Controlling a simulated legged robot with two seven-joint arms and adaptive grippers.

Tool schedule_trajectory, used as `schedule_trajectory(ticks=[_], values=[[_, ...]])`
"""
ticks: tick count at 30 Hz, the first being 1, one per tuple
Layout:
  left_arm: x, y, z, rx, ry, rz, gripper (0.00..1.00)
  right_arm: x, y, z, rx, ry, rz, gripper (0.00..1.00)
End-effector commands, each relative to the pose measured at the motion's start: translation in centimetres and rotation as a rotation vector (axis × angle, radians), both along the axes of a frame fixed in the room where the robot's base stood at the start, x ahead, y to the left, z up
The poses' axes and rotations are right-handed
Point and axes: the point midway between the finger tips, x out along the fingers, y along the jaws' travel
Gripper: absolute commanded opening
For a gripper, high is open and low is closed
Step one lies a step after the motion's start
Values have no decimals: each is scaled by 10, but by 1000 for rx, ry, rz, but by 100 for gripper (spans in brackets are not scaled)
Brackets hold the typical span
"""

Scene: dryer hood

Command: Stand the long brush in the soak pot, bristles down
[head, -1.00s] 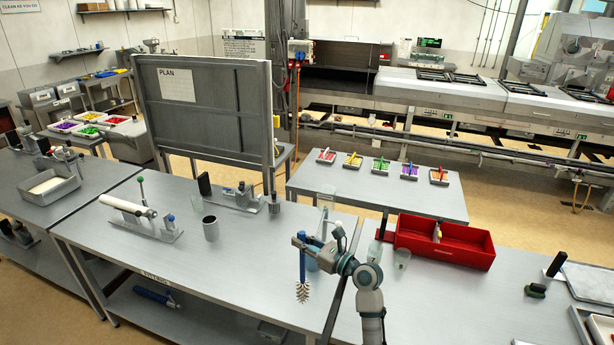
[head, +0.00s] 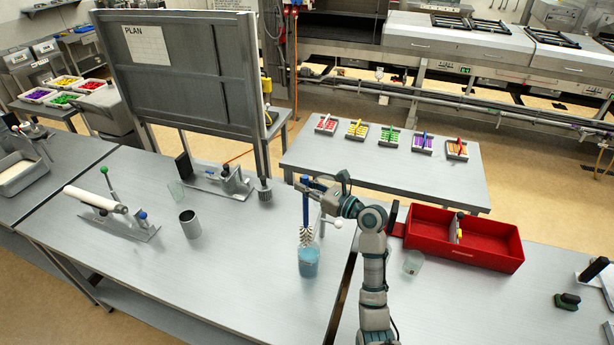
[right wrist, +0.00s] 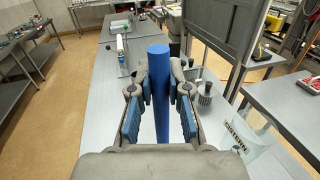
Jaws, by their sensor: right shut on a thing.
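The long brush has a blue handle (head: 306,205) and pale bristles (head: 306,236). It hangs nearly upright, bristles down. My right gripper (head: 310,186) is shut on the handle near its upper part. In the right wrist view the blue handle (right wrist: 159,90) stands between the two fingers (right wrist: 160,95), and its lower end is hidden. A clear pot with blue liquid (head: 308,264), which looks like the soak pot, stands on the table under the brush. The bristles overlap the pot's top in the head view; I cannot tell whether they are inside the rim. My left gripper is not in view.
A grey metal cup (head: 190,224) and a stand with a white roller (head: 97,200) are on the table (head: 230,275) to the left. A red bin (head: 465,240) and a small clear glass (head: 412,263) are to the right. The table's front middle is clear.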

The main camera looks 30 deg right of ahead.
Motion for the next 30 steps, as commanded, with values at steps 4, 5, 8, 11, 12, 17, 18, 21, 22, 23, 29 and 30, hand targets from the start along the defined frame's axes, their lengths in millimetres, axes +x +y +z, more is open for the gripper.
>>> schedule_trajectory(ticks=[4, 5, 8, 11, 12, 17, 18, 21, 22, 23, 29, 30], values=[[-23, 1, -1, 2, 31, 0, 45, 2, -4, -2, 1, 2, -1, 0], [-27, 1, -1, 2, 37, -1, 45, 3, -5, -2, 2, 2, -1, 0], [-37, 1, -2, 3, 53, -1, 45, 5, -8, -4, 5, 6, -1, 0], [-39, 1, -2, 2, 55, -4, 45, 6, -10, -7, 7, 6, 2, 0], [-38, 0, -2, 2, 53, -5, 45, 6, -10, -9, 8, 7, 3, 0], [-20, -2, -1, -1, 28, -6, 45, 5, -10, -23, 9, 6, 2, 0], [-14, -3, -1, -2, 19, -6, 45, 4, -10, -28, 8, 7, 2, 0], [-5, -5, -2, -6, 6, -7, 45, 4, -10, -39, 7, 6, 3, 0], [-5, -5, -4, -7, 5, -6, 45, 4, -9, -43, 7, 6, 3, 0], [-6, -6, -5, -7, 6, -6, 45, 4, -9, -47, 7, 6, 3, 0], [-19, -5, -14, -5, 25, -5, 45, 4, -7, -69, 6, 6, 3, 0], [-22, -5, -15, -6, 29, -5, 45, 4, -7, -73, 6, 6, 3, 0]])
